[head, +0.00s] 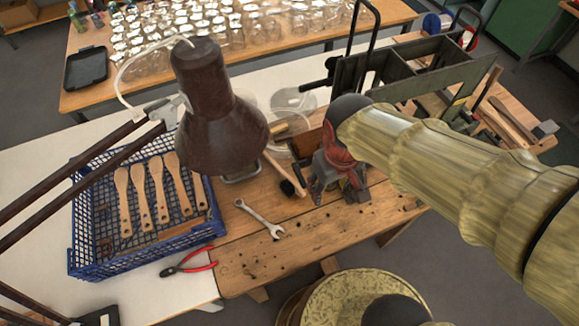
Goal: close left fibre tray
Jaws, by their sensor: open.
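My gripper (337,187) points down over the wooden bench, in the middle of the head view. Its dark fingers are apart, and I see nothing held between them. A brown wooden box-like part (304,143) shows just behind and left of the gripper. It may belong to the fibre trays, but my gripper and wrist hide much of it. I cannot tell which tray is the left one, or how far it stands open. I cannot tell whether the gripper touches it.
A brown lamp (214,112) stands left of the gripper. A blue crate (95,262) holds several wooden paddles. A hammer (285,177), a wrench (262,220) and red pliers (190,263) lie nearby. A dark metal frame (400,75) stands behind. The bench front is mostly clear.

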